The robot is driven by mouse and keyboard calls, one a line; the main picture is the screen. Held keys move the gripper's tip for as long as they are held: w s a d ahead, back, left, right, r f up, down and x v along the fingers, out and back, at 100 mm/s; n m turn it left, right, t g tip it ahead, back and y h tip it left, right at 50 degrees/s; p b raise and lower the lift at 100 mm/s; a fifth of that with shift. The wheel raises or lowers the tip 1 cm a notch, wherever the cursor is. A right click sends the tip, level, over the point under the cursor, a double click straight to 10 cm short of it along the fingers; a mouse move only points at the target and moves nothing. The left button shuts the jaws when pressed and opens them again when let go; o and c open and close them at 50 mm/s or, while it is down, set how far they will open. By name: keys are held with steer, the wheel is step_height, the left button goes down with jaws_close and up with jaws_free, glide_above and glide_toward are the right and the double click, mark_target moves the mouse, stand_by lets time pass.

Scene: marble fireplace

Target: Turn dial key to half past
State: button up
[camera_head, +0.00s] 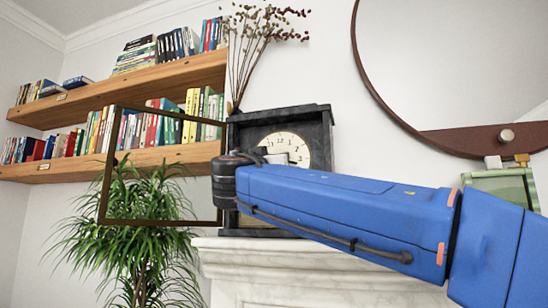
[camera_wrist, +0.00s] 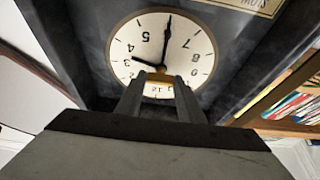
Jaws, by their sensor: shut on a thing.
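The dark mantel clock (camera_head: 318,119) stands on the mantel, its cream dial (camera_head: 304,142) partly hidden by my arm. Its framed glass door (camera_head: 106,165) is swung open to the left. In the wrist view the dial (camera_wrist: 199,46) appears upside down. The long hand (camera_wrist: 166,40) points at about the 6, and the short hand (camera_wrist: 145,61) points between the 3 and 4. My gripper (camera_wrist: 160,82) is shut on the brass dial key (camera_wrist: 160,76) at the dial's centre, between its two grey fingers. The key's shape is mostly hidden.
Wooden shelves of books (camera_head: 150,82) are on the left wall. A leafy plant (camera_head: 135,235) stands below them, behind the open door. A vase of dried stems (camera_head: 250,50) rises behind the clock. A round mirror (camera_head: 460,60) and a green-framed object (camera_head: 505,185) are at right.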

steer(key=o, duration=1.1)
steer(key=shift+a, duration=0.1)
steer(key=shift+c, duration=0.2)
steer(key=v, duration=1.7)
steer(key=shift+s+a, duration=0.2)
steer(key=shift+s, duration=0.1)
